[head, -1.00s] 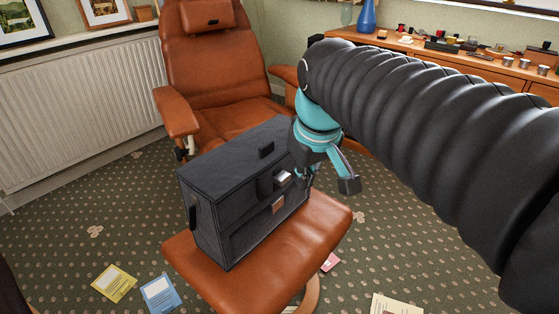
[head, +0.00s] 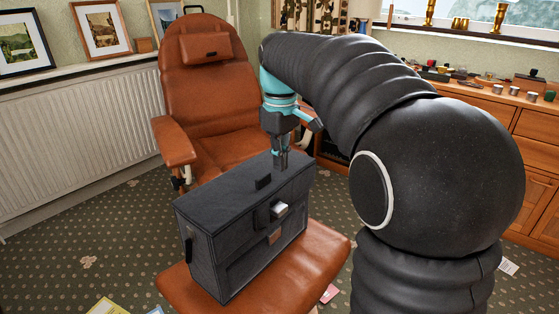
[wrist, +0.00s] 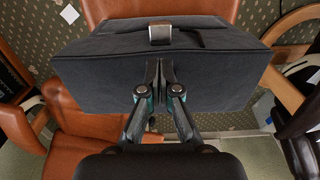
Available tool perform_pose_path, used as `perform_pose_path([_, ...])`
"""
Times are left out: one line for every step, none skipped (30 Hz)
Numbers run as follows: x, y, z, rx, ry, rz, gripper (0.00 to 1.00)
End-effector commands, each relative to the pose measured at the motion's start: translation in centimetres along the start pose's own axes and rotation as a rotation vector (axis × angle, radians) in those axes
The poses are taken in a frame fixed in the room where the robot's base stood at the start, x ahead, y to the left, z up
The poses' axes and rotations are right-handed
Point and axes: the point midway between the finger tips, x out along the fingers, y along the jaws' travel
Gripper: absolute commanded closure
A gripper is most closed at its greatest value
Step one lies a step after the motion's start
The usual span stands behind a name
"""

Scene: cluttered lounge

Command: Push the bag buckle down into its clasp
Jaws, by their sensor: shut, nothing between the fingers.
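The dark grey bag (head: 235,225) stands upright on an orange-brown leather footstool (head: 325,250). The silver buckle (head: 279,210) is on its front, near the top edge, with a copper-coloured plate (head: 274,236) lower on the front. In the wrist view the buckle (wrist: 160,33) shows at the bag's far top edge. My gripper (head: 281,165) points down over the back part of the bag's top, behind the buckle. In the wrist view its fingers (wrist: 160,70) are together and empty above the bag's top (wrist: 100,75). I cannot tell whether the fingertips touch the bag.
A brown leather recliner (head: 215,95) stands behind the footstool, with a white radiator (head: 75,135) at left. A wooden cabinet (head: 520,125) with small items is at right. Papers (head: 105,306) lie on the patterned carpet.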

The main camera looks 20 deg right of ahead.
Motion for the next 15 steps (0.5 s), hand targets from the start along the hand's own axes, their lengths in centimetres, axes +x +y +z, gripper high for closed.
perform_pose_path([1.2, 0.0, 0.0, 0.0, -0.002, -0.002, 1.0])
perform_pose_path([1.8, -0.1, 0.1, 0.0, -0.003, -0.002, 1.0])
perform_pose_path([2.5, 0.0, 0.1, 0.0, -0.002, -0.001, 1.0])
perform_pose_path([3.1, -0.1, 0.1, 0.0, -0.003, -0.002, 1.0])
perform_pose_path([3.7, 0.0, 0.0, 0.0, -0.002, -0.001, 1.0])
perform_pose_path([4.4, -0.1, 0.1, 0.001, -0.002, -0.002, 1.0])
perform_pose_path([5.0, -0.1, 0.1, 0.001, -0.002, -0.001, 1.0])
perform_pose_path([5.5, 0.0, 0.0, 0.001, -0.002, -0.001, 1.0])
perform_pose_path([6.3, 0.0, 0.1, 0.001, -0.002, -0.001, 1.0])
perform_pose_path([6.8, 0.0, 0.1, 0.001, -0.002, -0.001, 1.0])
perform_pose_path([7.3, -0.1, 0.1, 0.001, -0.002, -0.001, 1.0])
perform_pose_path([7.9, 0.0, 0.1, 0.001, -0.001, -0.001, 1.0])
perform_pose_path([8.3, 0.0, 0.1, 0.001, -0.001, -0.001, 1.0])
perform_pose_path([8.7, 0.0, 0.0, 0.001, -0.001, -0.001, 1.0])
perform_pose_path([9.2, 0.0, 0.0, 0.001, -0.001, -0.001, 1.0])
